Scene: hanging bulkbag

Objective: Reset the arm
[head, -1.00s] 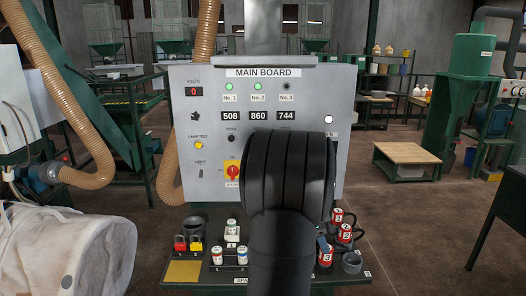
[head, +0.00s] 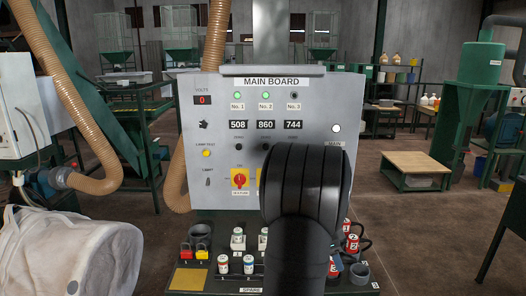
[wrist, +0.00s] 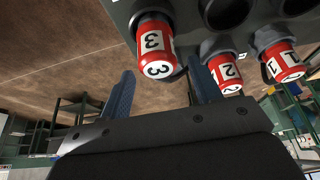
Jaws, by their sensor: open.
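Red cylinders numbered 3 (wrist: 156,50), 2 (wrist: 227,73) and 1 (wrist: 283,61) sit in a dark holder beyond the fingers. Whether a finger touches the holder or cylinder 3 cannot be told. The red cylinders (head: 351,243) show partly to the right of my arm.
A shelf below the board carries padlocks (head: 193,250), a dark cup (head: 200,233) and small labelled pieces (head: 236,263). A white bulk bag (head: 75,255) fills the lower left. A ribbed hose (head: 100,185) hangs at left. Open floor (head: 420,240) lies to the right.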

